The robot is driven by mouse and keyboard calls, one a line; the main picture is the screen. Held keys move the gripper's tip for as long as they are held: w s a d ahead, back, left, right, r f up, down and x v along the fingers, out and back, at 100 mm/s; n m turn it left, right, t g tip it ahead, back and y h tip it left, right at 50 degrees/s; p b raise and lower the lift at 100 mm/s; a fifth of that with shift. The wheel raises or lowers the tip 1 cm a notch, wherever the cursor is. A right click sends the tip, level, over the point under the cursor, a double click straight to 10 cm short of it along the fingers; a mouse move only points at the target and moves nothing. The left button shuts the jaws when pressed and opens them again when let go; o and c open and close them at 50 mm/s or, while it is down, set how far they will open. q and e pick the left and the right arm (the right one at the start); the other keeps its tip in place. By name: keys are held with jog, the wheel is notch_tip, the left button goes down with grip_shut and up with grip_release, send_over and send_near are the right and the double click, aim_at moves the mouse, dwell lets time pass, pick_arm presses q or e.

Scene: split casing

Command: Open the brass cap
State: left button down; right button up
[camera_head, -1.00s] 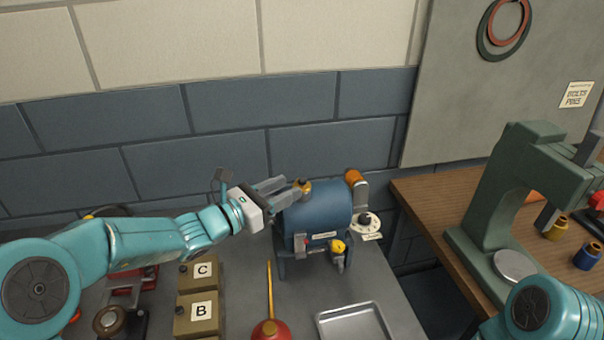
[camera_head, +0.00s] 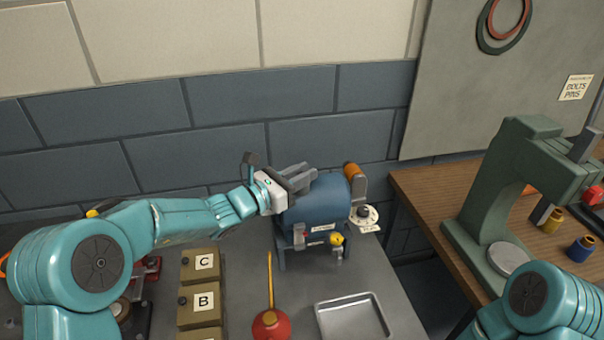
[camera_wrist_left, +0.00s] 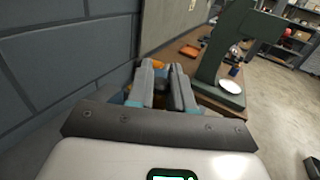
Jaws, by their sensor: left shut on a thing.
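The blue drum-shaped casing (camera_head: 318,207) stands on the grey bench. My left gripper (camera_head: 302,173) reaches in from the left, with its fingers over the top of the casing. It is shut on the brass cap, which the fingers hide in the head view. I cannot tell whether the cap has turned or lifted. In the left wrist view, the fingers (camera_wrist_left: 168,92) point forward, close together, and the cap between them cannot be made out. My right gripper is out of view; only part of my right arm shows at lower right.
An orange roller-like part (camera_head: 352,170) and a white dial (camera_head: 364,217) sit at the casing's right end. A yellow knob (camera_head: 337,239) is on its front. A red oil can (camera_head: 270,323), metal tray (camera_head: 353,318) and lettered boxes (camera_head: 200,300) stand in front. A green press (camera_head: 500,190) is right.

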pick_arm(q)
jog(key=shift+w+a+r+n+g+y+p, duration=0.15)
jog(key=shift+r+n+g+p, duration=0.35)
jog(key=shift+p, duration=0.65)
jog(key=shift+w+d+r+n+g+y+p, duration=0.15)
jog(key=shift+w+n+y+p, duration=0.1)
jog(key=shift+n+p, duration=0.65)
jog(key=shift+a+p, duration=0.15)
jog(key=shift+p, duration=0.3)
jog(key=shift+w+a+r+n+g+y, duration=0.15)
jog(key=shift+w+n+g, duration=0.1)
jog(key=shift+n+g, duration=0.3)
jog(key=shift+w+f+n+g+y, duration=0.15)
jog(key=shift+w+n+g, duration=0.15)
jog(key=shift+n, duration=0.45)
